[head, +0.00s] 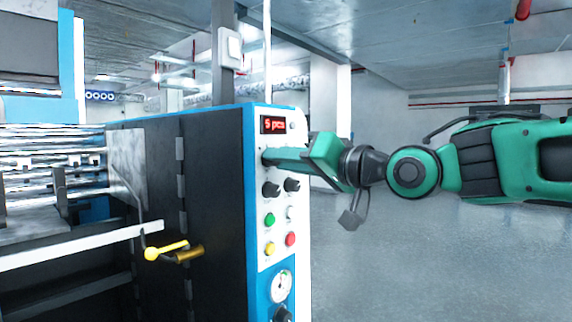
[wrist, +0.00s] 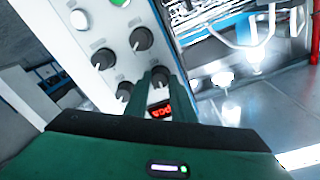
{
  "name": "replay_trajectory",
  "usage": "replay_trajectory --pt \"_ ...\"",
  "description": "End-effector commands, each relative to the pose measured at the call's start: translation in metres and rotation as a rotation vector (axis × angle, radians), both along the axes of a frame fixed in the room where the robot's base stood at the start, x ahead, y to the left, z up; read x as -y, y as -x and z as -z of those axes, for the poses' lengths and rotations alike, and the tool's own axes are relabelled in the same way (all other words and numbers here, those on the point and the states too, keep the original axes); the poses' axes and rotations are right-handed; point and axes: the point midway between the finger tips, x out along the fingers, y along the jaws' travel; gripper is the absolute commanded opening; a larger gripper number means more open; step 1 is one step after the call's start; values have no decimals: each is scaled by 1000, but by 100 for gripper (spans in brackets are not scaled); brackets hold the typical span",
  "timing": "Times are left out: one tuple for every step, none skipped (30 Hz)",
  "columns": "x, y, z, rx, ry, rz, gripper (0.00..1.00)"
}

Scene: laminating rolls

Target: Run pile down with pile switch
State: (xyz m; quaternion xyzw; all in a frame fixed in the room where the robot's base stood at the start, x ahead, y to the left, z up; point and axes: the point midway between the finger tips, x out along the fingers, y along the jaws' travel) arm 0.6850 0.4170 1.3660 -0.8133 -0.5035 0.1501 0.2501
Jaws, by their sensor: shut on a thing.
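The control panel (head: 275,210) is the white front face of the machine, with dark knobs and coloured buttons. Its labels are too small to read, so I cannot tell which control is the pile switch by name. My gripper (head: 268,156) reaches in from the right and touches the panel just below the red display (head: 272,125). In the wrist view my gripper (wrist: 160,80) is shut on a dark knob (wrist: 160,74) close to the display. Another dark knob (wrist: 124,90) sits right beside it. The head view hides the gripped knob behind my gripper.
Below my gripper are two dark knobs (head: 271,189), a green button (head: 270,219), a red button (head: 290,239) and a gauge (head: 281,284). A yellow-knobbed handle (head: 165,250) sticks out from the machine's side. The floor (head: 430,260) at right is clear.

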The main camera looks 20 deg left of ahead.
Motion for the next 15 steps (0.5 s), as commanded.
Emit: replay_trajectory --pt "1 -1 3 25 16 3 0" --pt "1 -2 3 43 23 3 0" --pt "1 -2 3 65 32 3 0" --pt "1 -2 3 77 37 4 0" --pt "1 -2 3 89 43 4 0" --pt "2 -2 3 99 47 5 0" --pt "2 -2 3 105 49 5 0" --pt "2 -2 3 109 51 5 0" --pt "2 -3 4 111 52 5 0" --pt "2 -3 4 111 52 5 0" --pt "2 -3 4 111 53 6 0" --pt "2 -3 4 110 52 6 0" --pt "2 -3 4 110 53 6 0" --pt "2 -3 4 110 53 6 0" --pt "2 -3 4 109 53 6 0"
